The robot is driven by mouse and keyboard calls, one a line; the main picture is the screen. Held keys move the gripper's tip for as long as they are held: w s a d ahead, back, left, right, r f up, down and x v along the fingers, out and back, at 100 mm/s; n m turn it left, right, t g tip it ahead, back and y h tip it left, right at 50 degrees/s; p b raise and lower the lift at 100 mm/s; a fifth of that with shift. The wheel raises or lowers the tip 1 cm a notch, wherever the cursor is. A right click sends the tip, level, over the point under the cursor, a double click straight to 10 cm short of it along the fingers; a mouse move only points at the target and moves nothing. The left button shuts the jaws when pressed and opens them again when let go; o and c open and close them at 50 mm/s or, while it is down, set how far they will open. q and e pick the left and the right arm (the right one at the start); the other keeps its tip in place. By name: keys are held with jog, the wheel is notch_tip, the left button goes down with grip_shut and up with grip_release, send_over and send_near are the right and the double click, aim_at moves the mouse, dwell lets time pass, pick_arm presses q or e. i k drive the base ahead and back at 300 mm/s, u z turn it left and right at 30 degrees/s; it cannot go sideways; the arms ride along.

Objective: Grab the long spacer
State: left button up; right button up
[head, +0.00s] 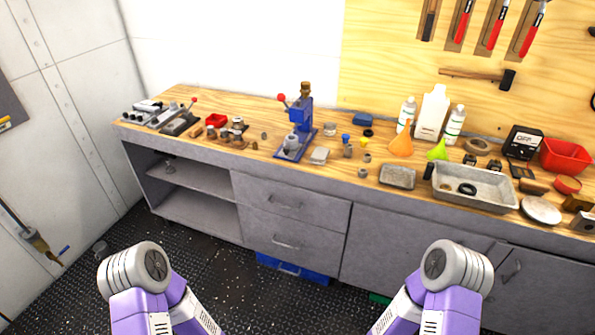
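I cannot tell for sure which part is the long spacer. Several small cylindrical parts stand on the wooden bench top right of the blue press. A grey-brown cylinder (348,151) stands below a small blue-topped part. A short grey cylinder (367,157) and another short cylinder (362,173) stand nearer the front edge. Small cylinders (264,136) also stand left of the press. Only purple and grey links of my two arms show at the bottom of the view, well short of the bench. Both grippers are out of view.
The workbench (215,107) has a blue press (296,130), a grey tray (475,186), bottles (433,113), funnels (402,141) and a red bin (566,155). Grey drawers (290,221) and an open shelf (190,176) are below. A blue crate (291,269) sits low before the drawers. Dark floor lies between.

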aim_at(348, 154)
jog(key=u, duration=1.1)
jog(key=i, duration=0.95)
jog(key=z, duration=0.35)
